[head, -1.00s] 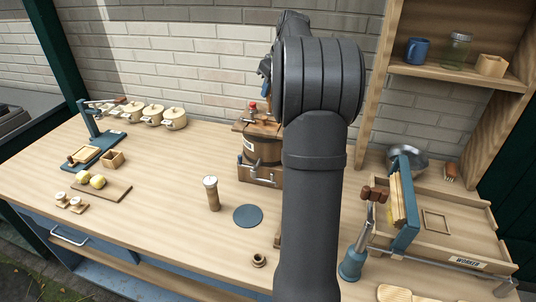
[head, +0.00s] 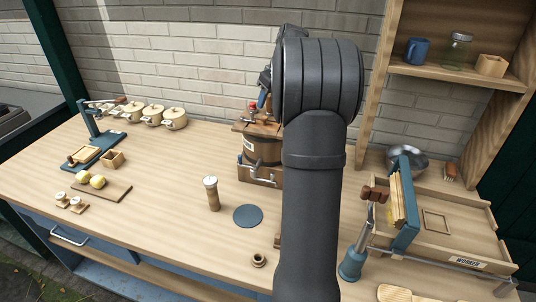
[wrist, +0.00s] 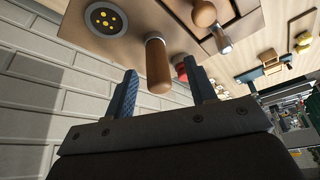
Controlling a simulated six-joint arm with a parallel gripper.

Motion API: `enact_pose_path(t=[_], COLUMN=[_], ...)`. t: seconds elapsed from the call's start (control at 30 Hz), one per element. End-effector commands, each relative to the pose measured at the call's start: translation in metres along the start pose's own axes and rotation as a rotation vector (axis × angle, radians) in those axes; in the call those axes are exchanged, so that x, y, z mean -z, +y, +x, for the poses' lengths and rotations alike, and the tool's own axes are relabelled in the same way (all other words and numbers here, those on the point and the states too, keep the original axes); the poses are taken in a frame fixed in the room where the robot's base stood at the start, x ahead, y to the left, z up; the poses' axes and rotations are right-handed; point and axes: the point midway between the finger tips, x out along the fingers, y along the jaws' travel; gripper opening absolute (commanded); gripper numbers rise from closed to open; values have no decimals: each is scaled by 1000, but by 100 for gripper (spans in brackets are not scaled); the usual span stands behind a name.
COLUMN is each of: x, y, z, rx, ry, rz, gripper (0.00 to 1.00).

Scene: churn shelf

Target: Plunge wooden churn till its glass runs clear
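The wooden churn (head: 258,152) stands at the back of the bench, partly hidden behind my arm. A red knob (head: 253,106) shows on its top. In the wrist view, a round glass (wrist: 105,18) with yellow specks is set in the churn's wooden top. A wooden handle (wrist: 157,66) sticks out toward my gripper (wrist: 160,82). The two blue fingers are apart, one on each side of the handle's end as seen here; I see no contact. Another wooden knob (wrist: 204,13) on a metal part lies to the right. The head view shows a blue finger (head: 264,92) just above the churn.
Lidded pots (head: 174,119) stand at the back left. A blue press-like stand (head: 405,205) and tray are on the right. The brick wall is close behind.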

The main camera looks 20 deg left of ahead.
Motion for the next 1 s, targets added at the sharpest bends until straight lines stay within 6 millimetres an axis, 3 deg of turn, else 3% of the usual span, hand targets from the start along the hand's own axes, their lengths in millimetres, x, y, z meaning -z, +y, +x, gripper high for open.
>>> enact_pose_path(t=[0.47, 1.0], x=[1, 18], y=[0, 1], z=[-3, -43], rx=[-1, -2], ry=[0, 0], rz=[0, 0], gripper=[51, 51])
